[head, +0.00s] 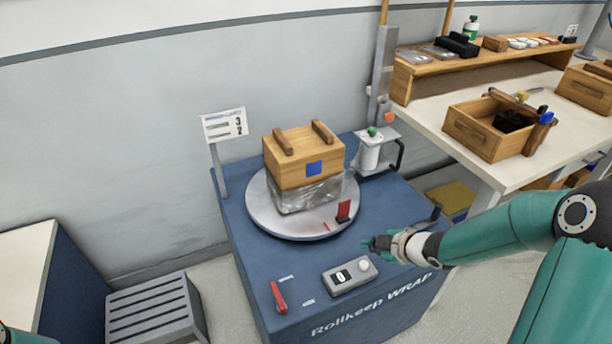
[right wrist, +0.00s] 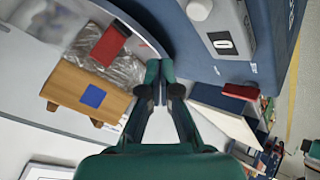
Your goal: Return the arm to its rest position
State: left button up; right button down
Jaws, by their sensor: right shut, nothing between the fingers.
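My right gripper (head: 370,244) is shut and empty. It hovers above the blue wrapping station (head: 400,308), just right of the turntable's front edge and behind the grey control box (head: 350,276). Its closed fingers (right wrist: 160,72) show in the right wrist view. My right arm reaches in from the right, bent at the elbow. A wooden box (head: 292,171) with two handles and a blue square sits on the round turntable (head: 263,215), its lower part in clear film. It also shows in the right wrist view (right wrist: 75,88). My left gripper is out of view.
A red tab (head: 343,210) stands at the turntable's front. A red lever (head: 278,297) lies front left. The film roll (head: 370,152) and post stand behind right. A white table (head: 450,110) with a wooden crate (head: 478,135) is at right; a grey slatted crate (head: 155,308) is at left.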

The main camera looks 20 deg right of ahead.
jog(key=shift+w+a+r, duration=0.1)
jog(key=shift+a+r, duration=0.05)
jog(key=shift+r, duration=0.05)
jog(key=shift+n+g+y, duration=0.4)
jog(key=shift+g+y, duration=0.4)
jog(key=shift+y, duration=0.1)
jog(key=a+p, duration=0.1)
jog(key=a, duration=0.1)
jog(key=a+f+p, duration=0.1)
jog(key=a, duration=0.2)
jog(key=s+a+f+p, duration=0.1)
jog(key=a, duration=0.2)
jog(key=shift+a+p, duration=0.25)
jog(key=shift+p, duration=0.1)
jog(key=s+a+f+m+g+y+p, duration=0.1)
jog(key=s+a+f+m+g+p, duration=0.25)
jog(key=s+a, duration=0.45)
jog(key=s+a+f+m+g, duration=0.1)
jog(key=s+a+f+m, duration=0.1)
jog(key=s+m, duration=0.3)
jog(key=s+a+f+m+g+h, duration=0.1)
jog(key=s+a+f+m+g, duration=0.1)
jog(key=s+f+m, duration=0.2)
jog(key=s+m, duration=0.1)
jog(key=m, duration=0.1)
jog(key=shift+s+m+p, duration=0.35)
jog(key=shift+p, duration=0.05)
jog(key=c, duration=1.9)
grip_release()
